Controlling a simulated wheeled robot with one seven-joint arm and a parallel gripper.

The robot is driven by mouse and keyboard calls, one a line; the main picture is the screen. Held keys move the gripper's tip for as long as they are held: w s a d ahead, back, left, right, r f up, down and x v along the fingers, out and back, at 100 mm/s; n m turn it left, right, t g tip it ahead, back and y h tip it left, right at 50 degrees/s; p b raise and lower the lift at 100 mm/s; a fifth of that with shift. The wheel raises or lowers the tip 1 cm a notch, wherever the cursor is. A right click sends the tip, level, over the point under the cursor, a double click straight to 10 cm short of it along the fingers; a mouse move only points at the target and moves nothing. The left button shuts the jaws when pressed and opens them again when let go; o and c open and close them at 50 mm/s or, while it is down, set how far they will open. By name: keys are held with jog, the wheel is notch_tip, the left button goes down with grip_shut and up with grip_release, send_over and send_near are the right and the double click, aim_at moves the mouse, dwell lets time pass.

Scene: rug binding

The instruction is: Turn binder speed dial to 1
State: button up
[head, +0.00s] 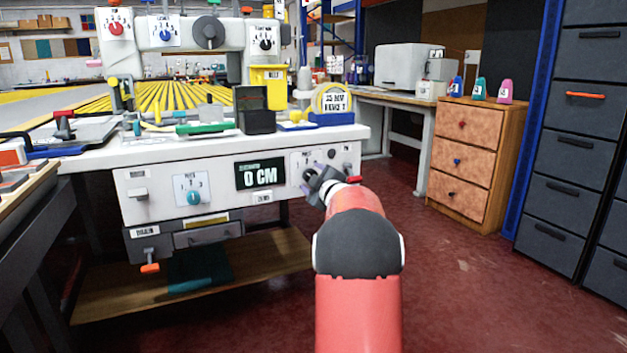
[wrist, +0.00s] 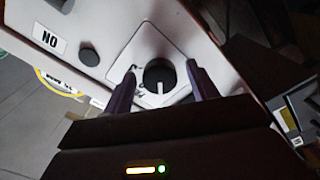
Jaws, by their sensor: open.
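In the wrist view a round black dial (wrist: 158,72) with a white pointer line sits on a pale square plate (wrist: 150,42). The line points towards the bottom of the picture; the plate's marks are too small or hidden to read. My gripper (wrist: 162,82) is open, with one finger on each side of the dial; I cannot tell whether they touch it. In the head view my gripper (head: 313,182) is at the right end of the white machine's front panel and hides most of this dial. The dial's name label is not readable.
The panel also holds a teal dial (head: 193,197) and a display (head: 260,174) reading 0 CM. Red (head: 116,28), blue (head: 166,34) and black (head: 265,44) dials are higher up. A wooden drawer unit (head: 468,150) stands right; the red floor (head: 450,270) between is clear.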

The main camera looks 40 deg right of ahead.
jog(key=v, duration=0.8)
jog(key=shift+w+d, duration=0.1)
dwell(0.3)
